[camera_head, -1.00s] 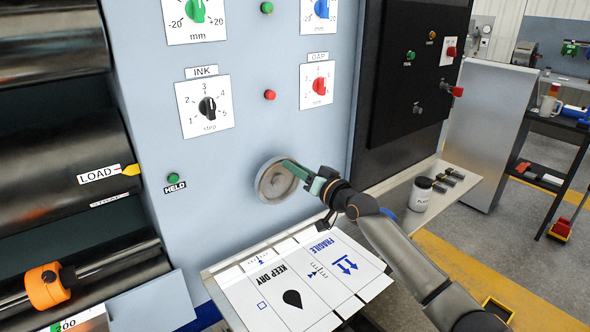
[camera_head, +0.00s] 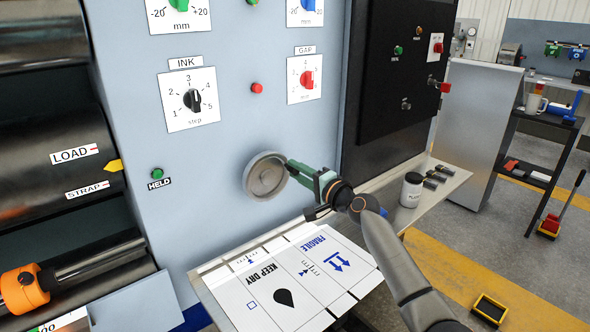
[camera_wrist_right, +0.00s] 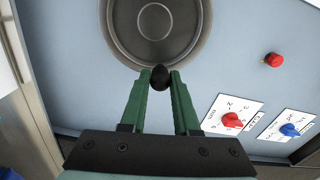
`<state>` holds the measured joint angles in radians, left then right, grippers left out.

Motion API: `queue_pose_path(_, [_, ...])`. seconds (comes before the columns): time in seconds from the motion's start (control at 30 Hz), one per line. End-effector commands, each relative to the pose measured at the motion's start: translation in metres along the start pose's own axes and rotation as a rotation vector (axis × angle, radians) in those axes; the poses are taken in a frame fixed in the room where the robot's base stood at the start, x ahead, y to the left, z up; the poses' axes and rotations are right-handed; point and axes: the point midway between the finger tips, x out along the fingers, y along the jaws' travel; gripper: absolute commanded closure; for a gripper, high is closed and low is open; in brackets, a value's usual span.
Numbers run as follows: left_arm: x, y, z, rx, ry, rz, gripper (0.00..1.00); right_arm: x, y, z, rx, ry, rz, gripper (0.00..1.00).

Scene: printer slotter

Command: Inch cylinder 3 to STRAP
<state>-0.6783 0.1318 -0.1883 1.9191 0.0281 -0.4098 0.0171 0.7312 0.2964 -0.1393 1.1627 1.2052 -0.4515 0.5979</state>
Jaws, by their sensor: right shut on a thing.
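The dark cylinder (camera_head: 45,165) at the left carries a LOAD label (camera_head: 75,153) and, below it, a STRAP label (camera_head: 87,189). A fixed yellow pointer (camera_head: 113,165) stands at its right edge, level with the gap between the two labels. A grey round handwheel (camera_head: 265,175) is on the panel; its rim fills the top of the wrist view (camera_wrist_right: 158,30). My right gripper (camera_head: 290,165) is at the wheel's upper right edge. In the wrist view its green fingers (camera_wrist_right: 160,78) are shut on the wheel's black knob (camera_wrist_right: 160,79). My left gripper is out of view.
The grey panel (camera_head: 225,120) carries an INK dial (camera_head: 193,100), a GAP dial (camera_head: 306,79) and a green HELD lamp (camera_head: 157,173). A printed sheet (camera_head: 290,275) lies below the wheel. A white jar (camera_head: 411,190) stands on the ledge at right.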

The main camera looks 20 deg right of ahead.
Motion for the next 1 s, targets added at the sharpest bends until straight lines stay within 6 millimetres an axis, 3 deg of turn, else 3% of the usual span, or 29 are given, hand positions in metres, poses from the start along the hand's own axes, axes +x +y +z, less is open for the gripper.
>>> queue_pose_path(1.0, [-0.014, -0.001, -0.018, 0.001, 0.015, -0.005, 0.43, 0.000, 0.052, 0.016, 0.930, -0.001, 0.004, 1.00])
